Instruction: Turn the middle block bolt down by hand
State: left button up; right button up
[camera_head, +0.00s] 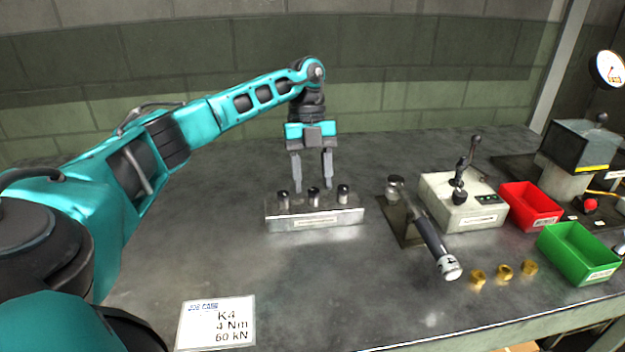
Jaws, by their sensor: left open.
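A silver metal block (320,219) with a label on its front stands on the table near the middle of the head view. Three dark-topped bolts stand upright in a row on it; the middle bolt (314,197) is between the left bolt (283,200) and the right bolt (343,194). My left gripper (313,187) points down over the block with its two grey fingers apart and nothing held between them. The fingertips appear just above or behind the row of bolts; the exact depth is unclear. My right gripper is out of view.
A torque wrench (431,238) lies right of the block. Beyond it are a lever box (462,213), a red bin (531,208), a green bin (577,254) and three brass pieces (503,271). A card (216,323) lies in front. The table left of the block is clear.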

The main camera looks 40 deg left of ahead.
pick_arm(q)
jog(key=shift+f, duration=0.15)
jog(key=shift+c, duration=0.2)
grip_shut()
jog(key=shift+d, duration=0.1)
